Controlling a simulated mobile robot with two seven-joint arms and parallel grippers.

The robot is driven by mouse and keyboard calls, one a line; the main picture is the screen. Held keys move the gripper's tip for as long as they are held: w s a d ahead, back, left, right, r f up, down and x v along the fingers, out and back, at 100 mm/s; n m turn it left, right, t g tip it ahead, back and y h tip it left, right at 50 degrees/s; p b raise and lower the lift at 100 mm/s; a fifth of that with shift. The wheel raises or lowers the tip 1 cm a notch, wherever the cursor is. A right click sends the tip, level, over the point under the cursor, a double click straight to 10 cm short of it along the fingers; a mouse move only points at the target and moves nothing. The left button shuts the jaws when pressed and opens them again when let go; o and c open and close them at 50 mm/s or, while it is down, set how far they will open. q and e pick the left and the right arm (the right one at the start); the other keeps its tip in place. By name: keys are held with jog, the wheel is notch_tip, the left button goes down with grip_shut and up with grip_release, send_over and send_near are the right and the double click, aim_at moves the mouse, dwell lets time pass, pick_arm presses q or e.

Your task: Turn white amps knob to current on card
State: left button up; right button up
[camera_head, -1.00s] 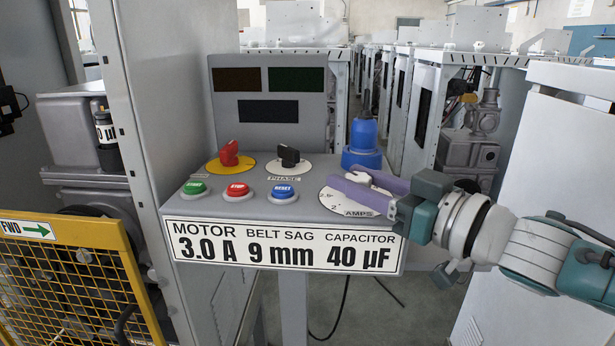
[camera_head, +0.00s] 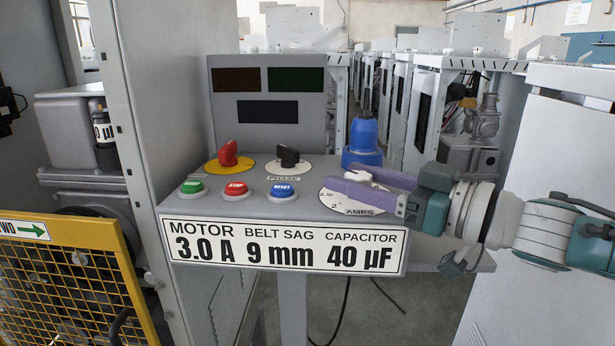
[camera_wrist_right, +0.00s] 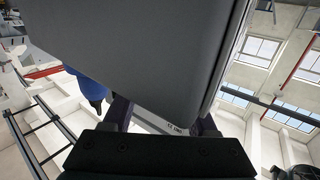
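The white AMPS dial (camera_head: 338,203) is on the right of the grey control console, with marks near 2 and 2.5 visible at its left. The white knob (camera_head: 358,176) stands on it, partly hidden by my right gripper (camera_head: 362,182). Its two purple fingers are apart, one on either side of the knob; I cannot tell whether they press on it. Where the knob points is unclear. The card (camera_head: 283,246) on the console front reads motor 3.0 A, belt sag 9 mm, capacitor 40 µF. My left gripper is not in view.
A blue domed part (camera_head: 363,140) stands just behind the dial. Left of it are a black phase knob (camera_head: 288,156), a red knob on yellow (camera_head: 228,153), and green, red and blue buttons (camera_head: 283,190). A yellow mesh guard (camera_head: 75,280) is at left.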

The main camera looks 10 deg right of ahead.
jog(key=shift+o, duration=0.9)
jog(key=p+v, duration=0.1)
jog(key=v, duration=0.9)
